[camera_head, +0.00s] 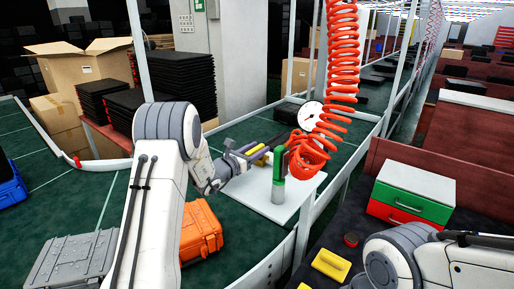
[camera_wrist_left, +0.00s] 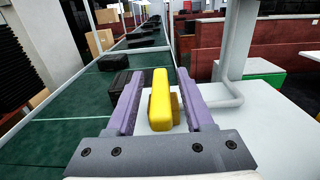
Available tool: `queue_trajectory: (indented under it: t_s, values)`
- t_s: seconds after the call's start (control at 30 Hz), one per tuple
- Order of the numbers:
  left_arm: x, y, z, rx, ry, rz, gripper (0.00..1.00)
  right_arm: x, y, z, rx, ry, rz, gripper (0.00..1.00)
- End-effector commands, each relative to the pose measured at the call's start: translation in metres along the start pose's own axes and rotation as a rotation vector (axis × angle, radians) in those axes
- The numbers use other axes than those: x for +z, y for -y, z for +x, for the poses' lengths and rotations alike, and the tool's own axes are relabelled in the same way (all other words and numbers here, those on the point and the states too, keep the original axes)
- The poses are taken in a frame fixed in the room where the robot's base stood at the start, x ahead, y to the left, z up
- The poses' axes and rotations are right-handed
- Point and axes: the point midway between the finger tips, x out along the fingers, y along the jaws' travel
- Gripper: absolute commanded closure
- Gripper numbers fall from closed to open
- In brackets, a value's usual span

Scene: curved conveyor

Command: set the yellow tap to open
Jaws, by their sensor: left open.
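The yellow tap handle (camera_head: 258,156) is above a white board, just beyond the tips of my left arm. In the left wrist view the yellow handle (camera_wrist_left: 160,101) stands as an upright bar between my two purple fingers, with a gap on each side. My left gripper (camera_head: 247,151) is open around or just in front of it; contact does not show. The left gripper also shows in the left wrist view (camera_wrist_left: 159,75). The tap's body is mostly hidden. My right arm enters at the lower right of the head view, its gripper out of frame.
A green and grey fitting (camera_head: 279,178) stands on the white board (camera_head: 299,204) right of the handle, beside a hanging red coiled hose (camera_head: 341,60). A round white gauge (camera_head: 310,115) is behind.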

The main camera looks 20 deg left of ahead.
Motion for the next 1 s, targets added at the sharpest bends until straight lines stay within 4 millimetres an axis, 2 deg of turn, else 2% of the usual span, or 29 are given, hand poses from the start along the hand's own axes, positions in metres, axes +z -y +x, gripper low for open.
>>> queue_trajectory:
  t_s: [0.13,0.17,0.2,0.3,1.0]
  values:
    - [-0.0002,0.0000,-0.0001,0.000,0.000,0.000,0.47,0.0000,0.0000,0.0004,0.000,0.000,0.000,0.50]
    - [-0.0002,0.0000,-0.0001,0.000,0.000,0.000,0.51,0.0000,0.0000,0.0004,0.000,0.000,0.000,0.50]
    - [-0.0001,0.0000,-0.0001,0.000,0.000,0.000,0.67,0.0000,0.0000,0.0004,0.000,0.000,0.000,0.50]
    - [-0.0001,0.0000,-0.0002,0.000,0.000,0.000,1.00,0.0000,0.0000,0.0004,0.000,0.000,0.000,0.50]
    - [0.0004,-0.0006,-0.0005,0.001,0.000,0.000,1.00,0.0000,0.0000,0.0003,0.000,0.000,0.000,0.50]
